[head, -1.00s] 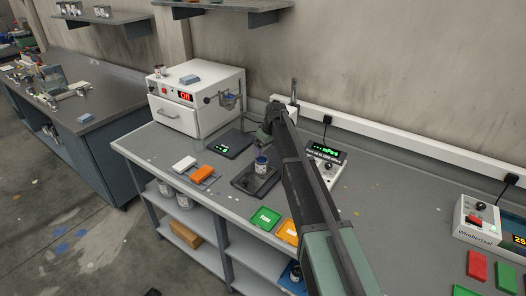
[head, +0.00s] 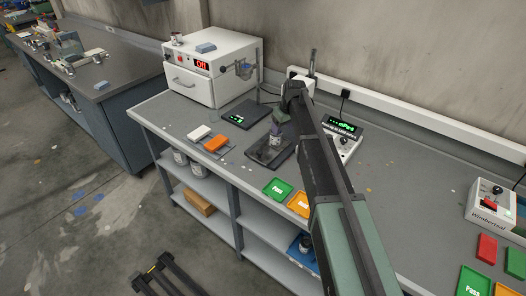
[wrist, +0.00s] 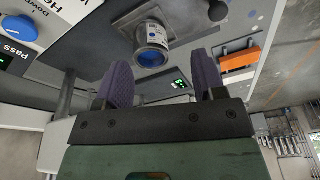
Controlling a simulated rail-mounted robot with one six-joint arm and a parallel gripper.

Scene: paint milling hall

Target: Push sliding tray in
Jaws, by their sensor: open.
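A dark, flat square tray (head: 259,157) lies on the grey bench; I take it for the sliding tray. A small can (head: 275,143) with a pale label stands upright on it. In the wrist view the can (wrist: 151,34) shows blue inside its top, and part of the tray (wrist: 185,14) shows around its base. My gripper (head: 278,128) is just above and behind the can. In the wrist view its two purple fingers (wrist: 163,72) are apart with nothing between them, and the can is beyond their tips. I cannot tell whether a finger touches it.
A white oven (head: 208,72) reading ON stands at the back left. A black scale (head: 246,114) lies between it and the tray. White and orange blocks (head: 215,143) lie left of the tray; green and orange trays (head: 277,188) lie in front. A display device (head: 343,135) stands to the right.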

